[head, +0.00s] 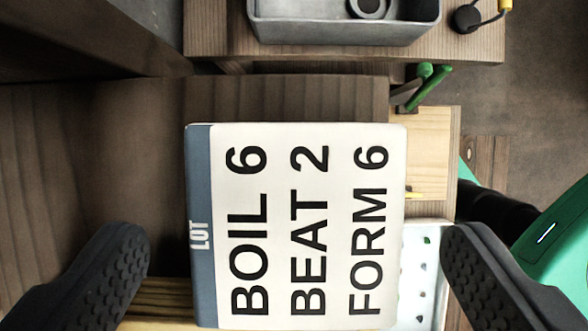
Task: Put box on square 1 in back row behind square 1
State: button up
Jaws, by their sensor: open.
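My gripper (295,235) is open, with one black ridged finger at the lower left and one at the lower right. Between and beyond the fingers is a white card-like panel (275,220) with a blue strip marked LOT on its left edge. It reads BOIL 6, BEAT 2, FORM 6, turned sideways. Clear gaps show between the panel and both fingers. I cannot tell whether it is the face of a box. No marked square 1 or back row can be made out. The panel hides much of what lies beneath it.
A grey tray (345,33) holding a dark ring stands on a wooden surface at the top. Green-handled tools (425,85) lie right of centre. A white perforated piece (425,235) shows beside the panel. A green object (560,255) is at the right. Dark wood at left looks bare.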

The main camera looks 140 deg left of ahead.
aim_at(293, 243)
jog(key=shift+p+x, duration=0.85)
jog(key=shift+x, duration=1.85)
jog(key=c, duration=1.3)
jog(key=shift+o, duration=0.2)
jog(key=shift+r, duration=0.15)
